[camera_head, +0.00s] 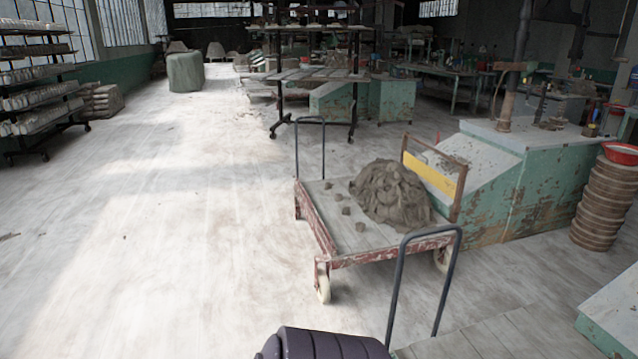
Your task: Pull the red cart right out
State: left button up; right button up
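The red cart (315,222) stands right of the middle, a low flatbed with a worn red frame, a grey deck and pale wheels. A dark hoop handle (310,118) rises at its far left end. A wooden end frame with a yellow panel (430,174) stands on its right side. A mound of grey-brown clay (390,190) lies on the deck, with several small lumps beside it. The cart's right side is close to a green bench; I cannot tell whether they touch. Neither gripper shows in the head view.
A second dark hoop handle (425,236) and a boarded deck (500,335) are in front of the cart. A worn green bench (540,190) and stacked round brown items (605,205) stand right. Racks (40,85) line the left. The pale floor (150,240) left is clear.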

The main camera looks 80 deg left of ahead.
aim_at(392, 199)
jog(key=j+u, duration=1.1)
jog(key=u, duration=0.2)
jog(key=i+j+u, duration=0.2)
jog(key=u, duration=0.2)
jog(key=i+j+u, duration=1.25)
jog(key=i+u, duration=0.4)
jog(key=i, duration=1.1)
jog(key=i+j, duration=0.15)
jog(key=i, duration=1)
jog(key=i+j+z, duration=0.1)
jog(key=i+z, duration=0.35)
jog(key=i+j+z, duration=0.25)
jog(key=i+z, duration=0.15)
jog(key=i+j+z, duration=0.75)
jog(key=z, duration=0.15)
jog(key=i+j+z, duration=0.2)
jog(key=j+z, duration=0.2)
jog(key=j, duration=0.3)
jog(key=i+j+z, duration=0.15)
jog(key=j+z, duration=0.3)
jog(key=j, duration=0.2)
jog(key=j+z, duration=0.4)
jog(key=j, duration=0.25)
jog(key=j+z, duration=0.45)
jog(key=j, duration=0.25)
